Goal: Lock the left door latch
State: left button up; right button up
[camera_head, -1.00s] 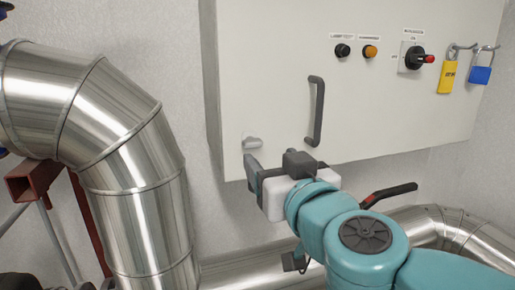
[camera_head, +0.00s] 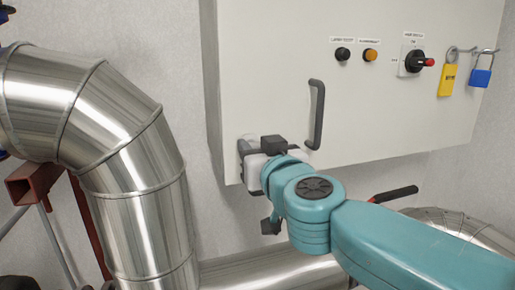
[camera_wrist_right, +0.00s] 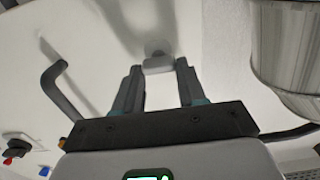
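The left door latch, a small light-grey handle on a round base, shows in the right wrist view (camera_wrist_right: 158,65) on the pale cabinet door. Its bar lies between the tips of my right gripper (camera_wrist_right: 158,70), one dark finger on each side. The fingers are apart; I cannot tell whether they touch the bar's ends. In the head view my right gripper (camera_head: 246,149) is at the lower left corner of the door (camera_head: 268,60) and hides most of the latch. My left gripper is in neither view.
A dark door handle (camera_head: 317,115) stands out close to the right of my gripper. Switches (camera_head: 417,62) and yellow (camera_head: 447,79) and blue (camera_head: 481,75) padlocks are at the upper right. A large metal pipe (camera_head: 130,150) stands left of the cabinet. A red-and-black lever (camera_head: 393,194) is below the door.

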jog(key=shift+m, duration=0.3)
jog(key=m, duration=0.2)
jog(key=shift+d+m+p, duration=0.1)
jog(key=shift+m+p, duration=0.2)
jog(key=shift+p, duration=0.1)
jog(key=m, duration=0.4)
jog(key=shift+d+f+m, duration=0.1)
jog(key=shift+f+m, duration=0.05)
jog(key=shift+m, duration=0.15)
jog(key=shift+f+m+b, duration=0.15)
jog(key=shift+m+b, duration=0.15)
jog(key=shift+m, duration=2.2)
jog(key=shift+f+m+b, duration=0.1)
jog(key=shift+m+b, duration=0.2)
jog(key=shift+m, duration=2.2)
jog(key=o, duration=1.1)
jog(key=shift+w, duration=0.1)
jog(key=shift+c, duration=0.2)
